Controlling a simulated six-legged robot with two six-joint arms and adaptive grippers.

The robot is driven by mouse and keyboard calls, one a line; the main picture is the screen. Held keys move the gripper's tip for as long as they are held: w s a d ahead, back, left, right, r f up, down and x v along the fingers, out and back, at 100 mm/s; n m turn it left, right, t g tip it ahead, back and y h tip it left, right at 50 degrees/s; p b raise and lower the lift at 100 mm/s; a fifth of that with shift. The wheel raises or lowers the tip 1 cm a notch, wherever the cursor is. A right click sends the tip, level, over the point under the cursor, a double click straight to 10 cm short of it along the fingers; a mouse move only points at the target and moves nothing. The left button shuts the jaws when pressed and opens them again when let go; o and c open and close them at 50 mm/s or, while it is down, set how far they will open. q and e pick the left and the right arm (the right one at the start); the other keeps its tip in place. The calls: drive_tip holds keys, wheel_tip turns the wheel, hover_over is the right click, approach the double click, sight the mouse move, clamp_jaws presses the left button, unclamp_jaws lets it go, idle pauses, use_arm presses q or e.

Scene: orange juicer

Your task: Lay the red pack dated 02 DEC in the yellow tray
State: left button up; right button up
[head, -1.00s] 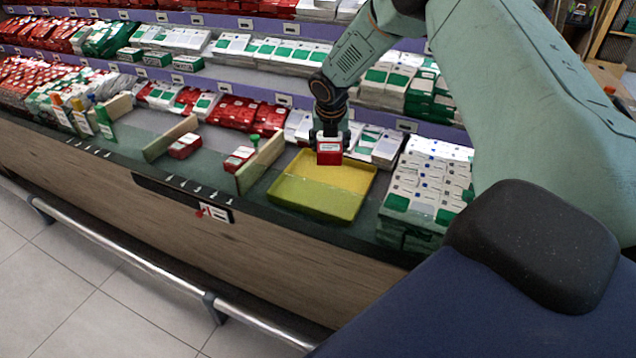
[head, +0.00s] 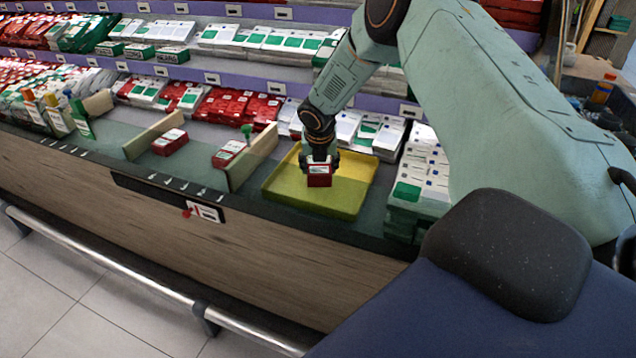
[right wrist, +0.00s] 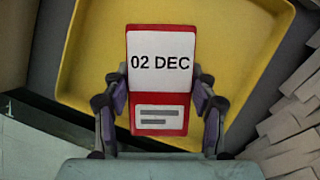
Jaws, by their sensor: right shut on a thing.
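The red pack (head: 319,181) is held in my right gripper (head: 319,163), over the middle of the yellow tray (head: 290,200). In the right wrist view the red pack (right wrist: 159,80) shows a white label reading 02 DEC, and the fingers of my right gripper (right wrist: 160,112) are shut on its two sides. The yellow tray (right wrist: 85,60) lies beneath it there. I cannot tell whether the pack touches the tray floor. The tray is otherwise empty where it shows. My left gripper is not in view.
Two other red packs lie left of the tray, one (head: 170,141) between wooden dividers and one (head: 228,153) beside a divider (head: 253,157). Stacked white and green boxes (head: 419,190) stand close on the tray's right. Shelves of packs rise behind the counter.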

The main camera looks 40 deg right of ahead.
drive_tip(key=shift+s+d+f, duration=0.1)
drive_tip(key=shift+f, duration=0.75)
wheel_tip(320, 180, down, 2)
drive_tip(key=shift+b, duration=0.8)
drive_tip(key=shift+w+f, duration=0.2)
drive_tip(key=shift+s, duration=0.2)
drive_tip(key=o, duration=1.3)
drive_tip(key=shift+w+f, duration=0.1)
drive_tip(key=shift+f, duration=0.05)
drive_tip(key=p+v, duration=0.5)
drive_tip(key=v, duration=0.7)
drive_tip(key=shift+r, duration=0.25)
